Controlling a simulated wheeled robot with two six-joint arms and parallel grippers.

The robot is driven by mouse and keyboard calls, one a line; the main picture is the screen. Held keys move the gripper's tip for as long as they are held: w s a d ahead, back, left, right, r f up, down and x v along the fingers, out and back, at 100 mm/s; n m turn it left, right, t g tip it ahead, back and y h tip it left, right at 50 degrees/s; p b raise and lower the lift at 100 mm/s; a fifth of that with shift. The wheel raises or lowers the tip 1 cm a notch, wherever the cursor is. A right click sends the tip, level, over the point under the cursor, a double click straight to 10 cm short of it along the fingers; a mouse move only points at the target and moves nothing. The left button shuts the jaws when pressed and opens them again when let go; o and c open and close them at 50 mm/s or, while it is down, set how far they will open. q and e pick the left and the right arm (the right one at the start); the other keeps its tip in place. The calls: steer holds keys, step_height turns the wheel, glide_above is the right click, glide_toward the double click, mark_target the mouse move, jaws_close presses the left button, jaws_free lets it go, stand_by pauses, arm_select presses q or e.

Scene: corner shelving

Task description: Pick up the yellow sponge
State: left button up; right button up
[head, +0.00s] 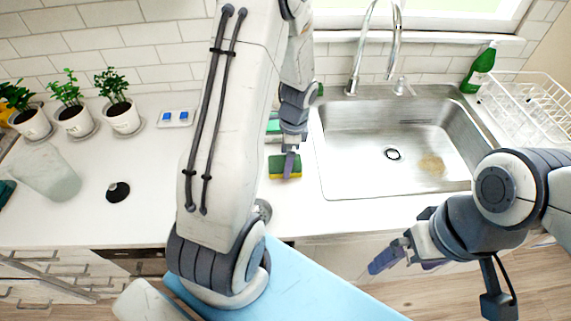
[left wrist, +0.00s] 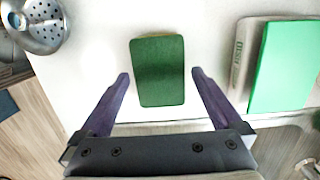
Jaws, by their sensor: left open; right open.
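The sponge (head: 275,168), with a green top and a yellow lower layer, lies flat on the white counter left of the sink. In the left wrist view its green face (left wrist: 160,58) shows between and beyond my fingers. My left gripper (head: 290,162) is over the sponge, pointing down, and partly covers it in the head view. In the left wrist view the left gripper (left wrist: 161,78) is open, with one finger on each side of the sponge and gaps between. My right gripper (head: 395,257) is open and empty, in front of the counter at the lower right.
A green item (left wrist: 287,65) lies beside the sponge. A metal perforated holder (left wrist: 40,22) stands on its other side. The sink (head: 395,145), faucet (head: 362,50), green bottle (head: 479,68) and dish rack (head: 530,110) are to the right. Potted plants (head: 122,115) stand at the back left.

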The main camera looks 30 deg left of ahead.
arm_select(q)
steer(key=shift+f, duration=0.35)
steer(key=c, duration=1.2)
steer(key=shift+o, duration=0.2)
steer(key=shift+r, duration=0.45)
steer(key=r, duration=0.2)
steer(key=r+b, duration=0.1)
steer(key=shift+s+d+r, duration=0.1)
steer(key=shift+d+r, duration=0.15)
steer(key=shift+r, duration=0.05)
steer(key=s+d+r+b, duration=0.1)
steer(key=s+d+r, duration=0.4)
steer(key=d, duration=0.5)
steer(key=shift+r, duration=0.8)
steer(key=shift+s, duration=0.1)
